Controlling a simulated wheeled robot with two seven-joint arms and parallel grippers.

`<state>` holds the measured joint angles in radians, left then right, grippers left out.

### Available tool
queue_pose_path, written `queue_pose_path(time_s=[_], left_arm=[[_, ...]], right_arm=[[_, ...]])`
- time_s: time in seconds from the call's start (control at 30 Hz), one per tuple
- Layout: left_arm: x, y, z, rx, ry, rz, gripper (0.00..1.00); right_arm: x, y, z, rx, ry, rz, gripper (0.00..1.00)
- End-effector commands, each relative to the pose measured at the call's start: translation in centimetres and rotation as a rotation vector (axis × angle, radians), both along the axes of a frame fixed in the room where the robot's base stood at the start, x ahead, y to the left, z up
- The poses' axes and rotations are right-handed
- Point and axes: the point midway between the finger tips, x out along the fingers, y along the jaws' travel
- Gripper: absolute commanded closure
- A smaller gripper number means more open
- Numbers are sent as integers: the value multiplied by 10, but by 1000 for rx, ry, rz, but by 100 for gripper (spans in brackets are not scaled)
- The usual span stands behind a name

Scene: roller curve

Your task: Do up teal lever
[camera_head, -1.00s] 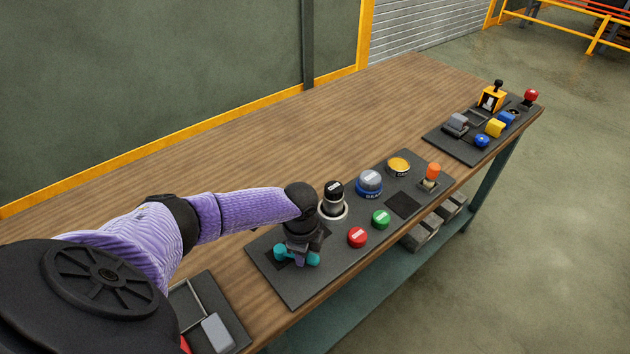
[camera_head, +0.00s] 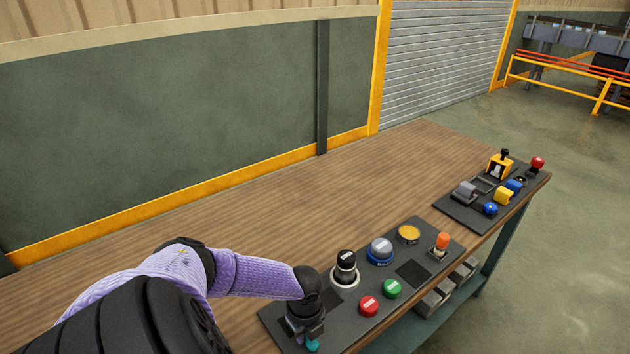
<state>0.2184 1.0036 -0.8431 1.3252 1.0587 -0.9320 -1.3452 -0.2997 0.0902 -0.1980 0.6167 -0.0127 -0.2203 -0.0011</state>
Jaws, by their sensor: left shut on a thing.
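The teal lever (camera_head: 312,345) shows only as a small teal piece at the bottom edge of the head view, at the near left end of the middle black panel (camera_head: 345,335). The rest of it is hidden behind my gripper or cut off by the frame. My left gripper (camera_head: 308,332) points down over the lever and is shut on it. My left arm reaches in from the lower left. My right gripper is not in view.
Another panel (camera_head: 455,211) lies farther right. The wooden tabletop (camera_head: 300,205) behind is clear.

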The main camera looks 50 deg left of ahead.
Motion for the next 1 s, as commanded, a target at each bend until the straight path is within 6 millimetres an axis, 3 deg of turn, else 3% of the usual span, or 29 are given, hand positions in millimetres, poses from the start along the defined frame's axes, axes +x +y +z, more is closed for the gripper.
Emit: queue_pose_path(time_s=[0.47,0.5,0.63,0.9,1.0], left_arm=[[-2,1,0,-1,0,-7,100],[-2,1,0,-1,0,-7,62],[-2,1,0,-1,0,-6,35],[-2,1,1,0,0,-6,35],[-2,1,16,0,-1,-6,35]], right_arm=[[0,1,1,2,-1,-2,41],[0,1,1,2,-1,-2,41],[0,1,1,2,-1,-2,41],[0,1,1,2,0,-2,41],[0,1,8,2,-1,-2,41]])
